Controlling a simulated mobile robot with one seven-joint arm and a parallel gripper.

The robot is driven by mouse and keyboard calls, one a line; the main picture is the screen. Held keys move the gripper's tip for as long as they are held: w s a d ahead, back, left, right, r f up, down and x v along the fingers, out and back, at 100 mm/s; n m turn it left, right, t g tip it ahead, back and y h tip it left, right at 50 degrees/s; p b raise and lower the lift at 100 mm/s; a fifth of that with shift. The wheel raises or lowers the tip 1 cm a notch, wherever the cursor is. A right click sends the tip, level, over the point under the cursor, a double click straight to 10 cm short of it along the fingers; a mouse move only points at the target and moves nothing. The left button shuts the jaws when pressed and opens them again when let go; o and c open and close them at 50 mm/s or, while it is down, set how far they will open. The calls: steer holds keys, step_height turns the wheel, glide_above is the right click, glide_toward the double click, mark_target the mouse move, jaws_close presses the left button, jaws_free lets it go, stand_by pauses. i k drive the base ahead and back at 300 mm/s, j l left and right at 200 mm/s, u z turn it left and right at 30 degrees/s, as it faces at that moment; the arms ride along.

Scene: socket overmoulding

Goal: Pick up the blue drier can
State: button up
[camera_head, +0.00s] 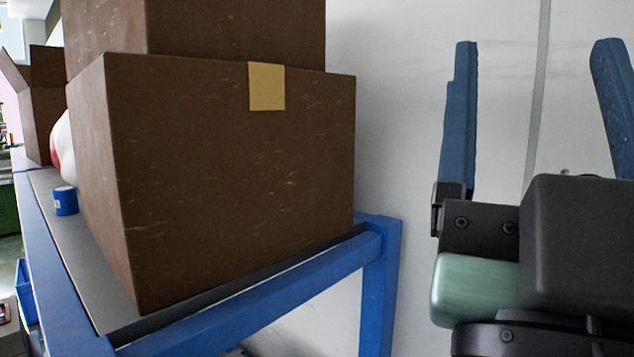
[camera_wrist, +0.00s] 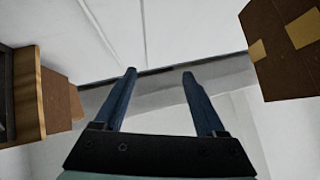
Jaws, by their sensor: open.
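A small blue can (camera_head: 65,201) stands on the grey shelf top at the left in the head view, just left of the large cardboard box. It is far from my gripper and small in the picture. My gripper (camera_head: 530,60) is at the right of the head view, raised in front of the white wall, its two blue fingers apart and empty. In the wrist view my gripper (camera_wrist: 160,75) also shows open with nothing between the fingers. The can does not show in the wrist view.
Large stacked cardboard boxes (camera_head: 220,170) fill the near end of the blue-framed shelf (camera_head: 250,310), between the can and my gripper. An open carton (camera_head: 45,105) and a white-and-red rounded object (camera_head: 64,150) are behind the can. Cardboard boxes (camera_wrist: 285,70) show in the wrist view.

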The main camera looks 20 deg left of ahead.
mark_target(65, 199)
steer(key=k+z, duration=0.1)
steer(key=k, duration=0.55)
steer(key=j+z, duration=0.15)
steer(key=z, duration=1.3)
steer(key=k+j, duration=0.2)
steer(key=j, duration=0.25)
steer(key=k+j+z, duration=0.1)
steer(key=j, duration=0.35)
steer(key=k+j, duration=0.35)
steer(key=k+j+z, duration=0.1)
steer(key=k+j, duration=0.15)
steer(key=j, duration=0.25)
